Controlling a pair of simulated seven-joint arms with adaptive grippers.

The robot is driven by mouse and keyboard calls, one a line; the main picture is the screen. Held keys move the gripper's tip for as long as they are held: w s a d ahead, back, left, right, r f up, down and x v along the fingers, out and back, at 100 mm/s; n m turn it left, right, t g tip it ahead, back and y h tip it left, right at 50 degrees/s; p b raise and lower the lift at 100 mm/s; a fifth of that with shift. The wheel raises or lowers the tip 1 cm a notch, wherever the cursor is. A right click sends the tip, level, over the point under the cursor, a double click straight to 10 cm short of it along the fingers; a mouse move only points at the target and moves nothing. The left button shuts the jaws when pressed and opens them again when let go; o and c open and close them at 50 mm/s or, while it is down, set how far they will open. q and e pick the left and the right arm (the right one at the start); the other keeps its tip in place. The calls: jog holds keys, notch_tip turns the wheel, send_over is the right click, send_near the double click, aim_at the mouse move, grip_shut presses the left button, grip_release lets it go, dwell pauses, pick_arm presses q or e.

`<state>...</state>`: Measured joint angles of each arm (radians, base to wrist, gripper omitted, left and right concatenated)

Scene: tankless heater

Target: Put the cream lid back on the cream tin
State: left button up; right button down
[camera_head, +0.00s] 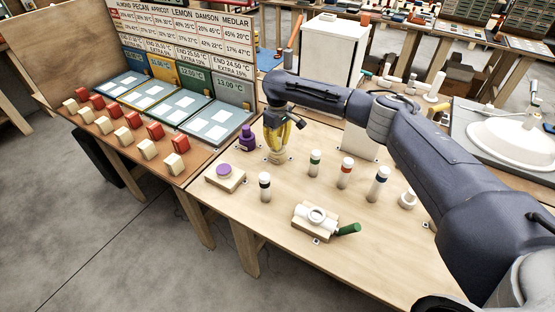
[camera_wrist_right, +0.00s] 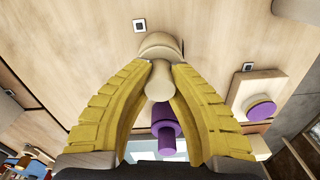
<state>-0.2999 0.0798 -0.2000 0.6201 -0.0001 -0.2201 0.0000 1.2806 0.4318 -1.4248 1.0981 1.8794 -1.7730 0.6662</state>
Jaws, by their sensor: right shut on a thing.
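My right gripper (camera_head: 277,142) points down at the back left of the near wooden table. In the right wrist view its yellow fingers (camera_wrist_right: 158,95) are shut on the narrow, knob-like top (camera_wrist_right: 158,80) of a cream piece. The wider round cream part (camera_wrist_right: 158,44) shows beyond the fingertips, and it also shows below the gripper in the head view (camera_head: 278,157), at or close to the table top. I cannot tell whether this is the lid alone or a lid and tin together. My left gripper is not in view.
A purple knobbed piece (camera_head: 247,139) stands just left of the gripper. A block with a purple disc (camera_head: 224,171) is nearer the front. Several capped cylinders (camera_head: 345,172), a white pipe fitting (camera_head: 316,216) with a green handle and a pale ring (camera_head: 408,200) stand to the right.

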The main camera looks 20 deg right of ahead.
jog(key=shift+f, duration=0.1)
jog(key=c, duration=1.3)
grip_release()
notch_tip(320, 180, up, 12)
